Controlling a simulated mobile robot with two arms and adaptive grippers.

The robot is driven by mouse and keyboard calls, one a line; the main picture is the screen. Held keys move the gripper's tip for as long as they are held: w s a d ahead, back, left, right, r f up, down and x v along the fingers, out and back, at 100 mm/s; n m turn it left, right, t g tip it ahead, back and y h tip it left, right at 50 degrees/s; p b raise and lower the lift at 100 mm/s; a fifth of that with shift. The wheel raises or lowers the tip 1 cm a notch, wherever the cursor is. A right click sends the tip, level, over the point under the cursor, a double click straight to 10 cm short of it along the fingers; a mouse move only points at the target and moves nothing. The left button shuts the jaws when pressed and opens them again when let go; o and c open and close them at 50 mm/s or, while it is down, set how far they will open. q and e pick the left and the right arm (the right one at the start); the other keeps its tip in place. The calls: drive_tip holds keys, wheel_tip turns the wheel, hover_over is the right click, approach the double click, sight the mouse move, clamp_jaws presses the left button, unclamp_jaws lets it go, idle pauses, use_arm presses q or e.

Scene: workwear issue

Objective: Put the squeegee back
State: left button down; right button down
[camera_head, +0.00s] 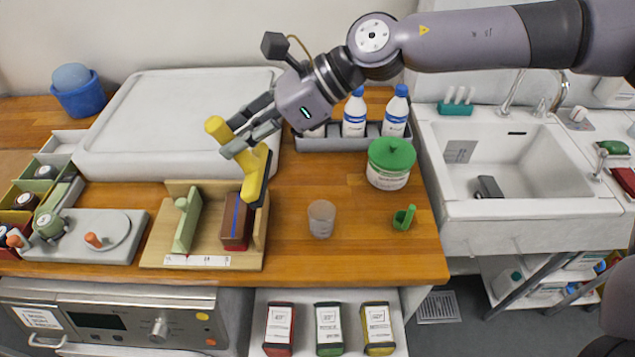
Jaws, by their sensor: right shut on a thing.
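The yellow squeegee (254,175) is in my right gripper (232,143), which is shut on its upper part. It is tilted, with its dark edge down, and appears over the right side of a wooden holder (208,253). I cannot tell whether it touches the holder. The holder has a low back board, a white label strip along its front, a pale green tool (187,222) on the left and a brown block with a red base (235,222) on the right. My left gripper is not in view.
A clear cup (321,218), a green scoop (403,218) and a green-lidded tub (390,163) stand to the right. A big white tray (115,140) lies behind the holder. A sink (460,208) is at the right.

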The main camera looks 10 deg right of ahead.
drive_tip(key=shift+w+d+r+m+t, duration=0.2)
drive_tip(key=shift+w+m+t, duration=0.25)
drive_tip(key=shift+w+t, duration=0.15)
drive_tip(key=shift+w+d+r+m+t, duration=0.15)
drive_tip(key=shift+w+r+m+t, duration=0.05)
drive_tip(key=shift+w+m+t, duration=0.3)
drive_tip(key=w+d+f+m+t+h+p, duration=0.1)
drive_tip(key=w+d+f+m+t+h, duration=0.2)
drive_tip(key=w+d+m+t, duration=0.3)
drive_tip(key=w+d+f+m+t+h, duration=0.3)
drive_tip(key=w+d+m+t, duration=0.2)
drive_tip(key=w+d+t, duration=0.3)
drive_tip(key=shift+g, duration=0.5)
drive_tip(key=shift+w+d+f+b, duration=0.15)
drive_tip(key=shift+f+b, duration=0.25)
drive_tip(key=shift+f, duration=2.9)
drive_tip(key=shift+w+d+f+b, duration=0.15)
drive_tip(key=shift+f+b, duration=0.3)
drive_tip(key=shift+f, duration=2.8)
drive_tip(key=shift+w+d+f+b, duration=0.15)
drive_tip(key=shift+f+b, duration=0.25)
drive_tip(key=shift+f, duration=2.9)
drive_tip(key=shift+s+f, duration=0.1)
drive_tip(key=shift+s, duration=0.05)
drive_tip(key=shift+f, duration=0.15)
drive_tip(key=c, duration=1.4)
unclamp_jaws()
